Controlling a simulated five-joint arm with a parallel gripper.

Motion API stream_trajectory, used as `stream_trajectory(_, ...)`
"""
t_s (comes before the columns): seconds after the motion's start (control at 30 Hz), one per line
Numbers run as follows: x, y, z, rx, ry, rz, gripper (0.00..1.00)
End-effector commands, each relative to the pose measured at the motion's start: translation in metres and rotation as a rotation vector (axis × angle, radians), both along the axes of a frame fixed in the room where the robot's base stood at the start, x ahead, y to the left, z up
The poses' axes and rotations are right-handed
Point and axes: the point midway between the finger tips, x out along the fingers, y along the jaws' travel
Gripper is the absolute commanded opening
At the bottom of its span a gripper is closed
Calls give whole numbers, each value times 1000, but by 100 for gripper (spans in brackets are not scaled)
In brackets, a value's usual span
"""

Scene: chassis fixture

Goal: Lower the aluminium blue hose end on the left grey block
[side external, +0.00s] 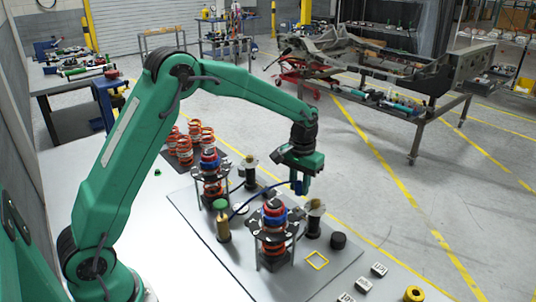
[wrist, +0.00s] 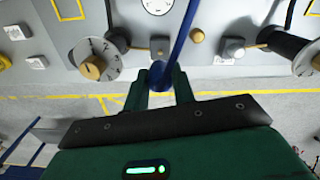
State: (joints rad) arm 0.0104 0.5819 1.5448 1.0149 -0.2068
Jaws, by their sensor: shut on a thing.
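My gripper (side external: 298,187) hangs at the end of the green arm above the far right part of the grey board (side external: 345,262). It is shut on the end of the blue hose (side external: 252,199). In the wrist view the two fingers (wrist: 160,78) close around a blue end, and the blue hose (wrist: 186,28) runs up out of the picture. Any aluminium tip is hidden. A small grey block (wrist: 160,47) shows just beyond the fingers, and another grey block (wrist: 232,48) stands to its right. I cannot tell whether the held end touches the near block.
Spring assemblies (side external: 271,240) stand on the board, with a brass cylinder (side external: 222,228) between them. A black knob (side external: 338,240) and yellow square frame (side external: 317,260) lie at the right. A numbered dial (wrist: 95,60) is left of the fingers. Orange springs (side external: 195,135) stand behind.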

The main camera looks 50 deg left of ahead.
Motion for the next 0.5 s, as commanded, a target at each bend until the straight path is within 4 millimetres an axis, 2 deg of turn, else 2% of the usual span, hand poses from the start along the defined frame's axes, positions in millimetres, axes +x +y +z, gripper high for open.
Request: stream_trajectory(0.5,-1,0,-24,0,1,0,2)
